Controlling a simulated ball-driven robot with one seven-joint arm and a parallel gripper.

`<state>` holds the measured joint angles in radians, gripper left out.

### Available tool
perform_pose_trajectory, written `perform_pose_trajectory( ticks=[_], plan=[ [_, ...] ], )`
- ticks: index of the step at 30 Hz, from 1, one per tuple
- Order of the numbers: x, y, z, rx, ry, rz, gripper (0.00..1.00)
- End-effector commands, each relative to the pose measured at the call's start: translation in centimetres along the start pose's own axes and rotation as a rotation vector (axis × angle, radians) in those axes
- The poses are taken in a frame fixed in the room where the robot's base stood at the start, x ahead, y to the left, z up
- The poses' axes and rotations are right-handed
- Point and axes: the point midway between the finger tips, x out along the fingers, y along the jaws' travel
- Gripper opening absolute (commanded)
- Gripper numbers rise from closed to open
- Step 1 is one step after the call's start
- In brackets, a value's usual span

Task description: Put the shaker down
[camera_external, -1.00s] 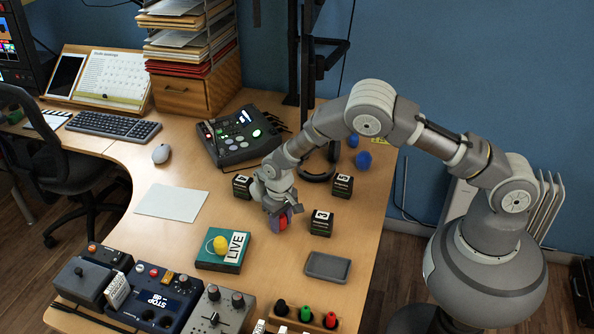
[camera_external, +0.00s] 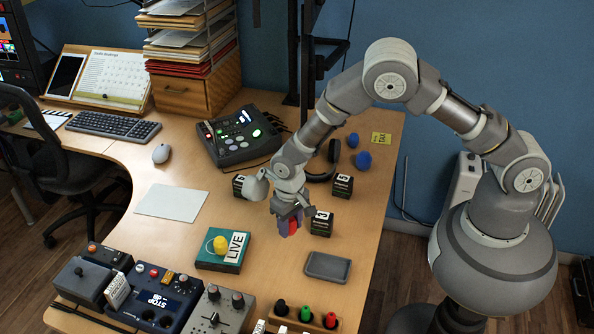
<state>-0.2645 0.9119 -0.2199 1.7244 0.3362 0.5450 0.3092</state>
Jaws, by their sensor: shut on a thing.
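My gripper (camera_external: 291,223) points down over the right part of the desk and is shut on a small red shaker (camera_external: 293,229). Only part of the red shaker shows between the fingers. It is left of the dark cube marked 3 (camera_external: 323,227), close to it in the picture; I cannot tell if they touch. How far the shaker is above the desk (camera_external: 272,271) is hard to tell.
Dark numbered cubes stand behind, one at right (camera_external: 342,186) and one at left (camera_external: 238,186). A yellow egg-shaped thing (camera_external: 220,245) rests on the teal LIVE box (camera_external: 237,257). A grey tray (camera_external: 328,267) lies in front. Blue egg-shaped things (camera_external: 363,160) sit at back.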

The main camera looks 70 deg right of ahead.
Motion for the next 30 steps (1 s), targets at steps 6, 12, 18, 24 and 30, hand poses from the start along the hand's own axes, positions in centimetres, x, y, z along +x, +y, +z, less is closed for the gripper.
perform_pose_trajectory(
  ticks=[6,12,18,24,30],
  plan=[
    [1.3,-3.4,-5.0,0.000,0.006,-0.001,0.11],
    [1.8,-6.4,-9.8,0.001,0.004,0.000,0.11],
    [1.7,-7.8,-12.0,0.002,0.002,0.001,0.11],
    [2.4,-8.2,-12.6,0.001,0.000,0.002,0.11],
    [5.3,-8.2,-12.6,0.000,0.001,0.001,0.11]
  ],
)
